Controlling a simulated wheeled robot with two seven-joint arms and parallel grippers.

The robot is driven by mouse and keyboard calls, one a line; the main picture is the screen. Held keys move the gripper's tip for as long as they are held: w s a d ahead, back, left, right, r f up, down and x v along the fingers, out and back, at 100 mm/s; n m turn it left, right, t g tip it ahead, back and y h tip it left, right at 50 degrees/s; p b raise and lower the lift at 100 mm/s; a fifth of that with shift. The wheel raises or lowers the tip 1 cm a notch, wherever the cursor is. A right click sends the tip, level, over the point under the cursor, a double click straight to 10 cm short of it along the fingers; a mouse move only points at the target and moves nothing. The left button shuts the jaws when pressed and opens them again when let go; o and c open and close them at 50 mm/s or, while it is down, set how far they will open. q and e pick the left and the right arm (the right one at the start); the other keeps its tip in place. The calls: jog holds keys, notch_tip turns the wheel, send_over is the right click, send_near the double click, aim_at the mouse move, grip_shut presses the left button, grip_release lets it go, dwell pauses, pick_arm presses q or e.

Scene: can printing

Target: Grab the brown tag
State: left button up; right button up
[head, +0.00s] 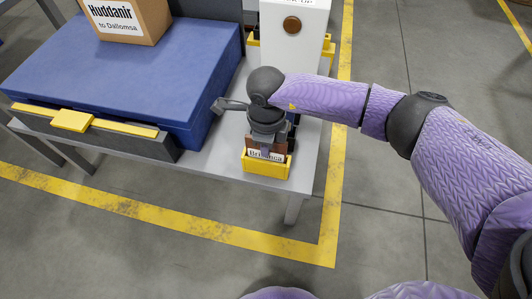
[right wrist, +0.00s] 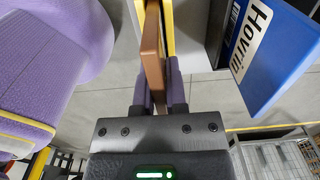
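The brown tag (right wrist: 153,50) stands between the two fingers of my right gripper (right wrist: 160,88) in the right wrist view. The fingers are close together, one on each side of the tag, and look shut on it. In the head view the right gripper (head: 266,142) points down over a small yellow holder (head: 266,170) at the table's front right corner. A little of the brown tag shows there, above a white label reading roughly "Britomca". The tag's lower part is hidden in the head view. My left gripper is not in view.
A blue case (head: 130,70) lies on the grey table (head: 222,135) to the left, with a cardboard box (head: 125,18) on it. A white box (head: 292,45) with a brown round button stands behind the gripper. A blue "Hovria" board (right wrist: 280,50) shows in the right wrist view.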

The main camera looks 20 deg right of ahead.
grip_shut()
